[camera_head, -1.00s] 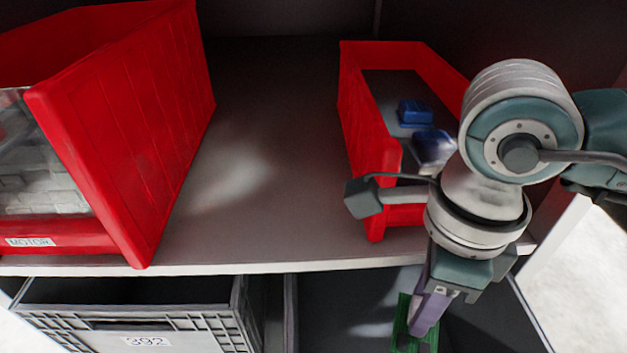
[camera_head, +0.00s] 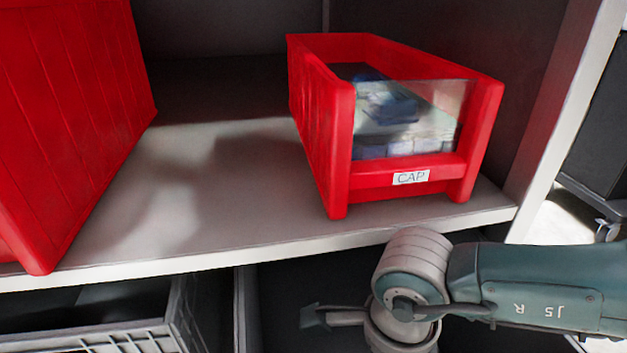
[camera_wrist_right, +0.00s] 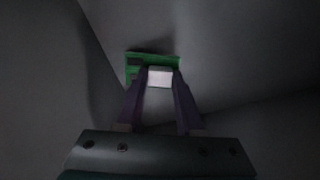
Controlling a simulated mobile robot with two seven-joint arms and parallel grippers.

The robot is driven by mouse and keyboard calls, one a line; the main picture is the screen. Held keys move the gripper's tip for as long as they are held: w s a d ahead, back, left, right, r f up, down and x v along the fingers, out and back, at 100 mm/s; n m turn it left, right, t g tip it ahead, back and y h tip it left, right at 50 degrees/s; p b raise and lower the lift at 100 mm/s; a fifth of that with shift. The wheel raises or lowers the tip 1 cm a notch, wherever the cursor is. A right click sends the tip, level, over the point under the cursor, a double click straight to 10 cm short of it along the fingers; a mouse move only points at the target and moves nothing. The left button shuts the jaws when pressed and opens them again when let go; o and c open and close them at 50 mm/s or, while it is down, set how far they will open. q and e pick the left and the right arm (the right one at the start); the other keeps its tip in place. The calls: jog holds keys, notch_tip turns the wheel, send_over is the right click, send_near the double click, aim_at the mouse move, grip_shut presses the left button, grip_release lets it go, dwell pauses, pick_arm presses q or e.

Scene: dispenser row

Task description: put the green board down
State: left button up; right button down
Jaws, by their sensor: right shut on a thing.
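The green board (camera_wrist_right: 153,58) shows in the right wrist view between the fingertips of my right gripper (camera_wrist_right: 159,78), with a pale block (camera_wrist_right: 160,76) on its face. The gripper is shut on the board. Behind it is a plain grey surface; I cannot tell whether the board touches it. In the head view my right arm reaches down in front of the lower shelf opening, and its gripper and the board are below the picture edge. My left gripper is not in view.
A red bin labelled CAP (camera_head: 408,192) stands on the upper shelf (camera_head: 200,215) with several parts inside. Another red bin (camera_head: 70,110) is at the left. A grey crate (camera_head: 130,335) sits below left. The shelf between the red bins is clear.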

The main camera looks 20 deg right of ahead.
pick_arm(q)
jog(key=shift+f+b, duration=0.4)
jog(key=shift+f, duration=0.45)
pick_arm(e)
jog(key=shift+f, duration=1.35)
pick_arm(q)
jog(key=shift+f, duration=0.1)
pick_arm(e)
jog(key=shift+f, duration=0.1)
jog(key=shift+f, duration=0.15)
jog(key=c, duration=0.5)
grip_release()
jog(key=shift+c, duration=0.2)
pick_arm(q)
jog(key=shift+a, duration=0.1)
pick_arm(e)
notch_tip(320, 180, up, 12)
jog(key=p, duration=0.6)
jog(key=shift+f, duration=0.1)
pick_arm(q)
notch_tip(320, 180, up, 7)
jog(key=shift+p, duration=0.3)
pick_arm(e)
jog(key=shift+r, duration=0.4)
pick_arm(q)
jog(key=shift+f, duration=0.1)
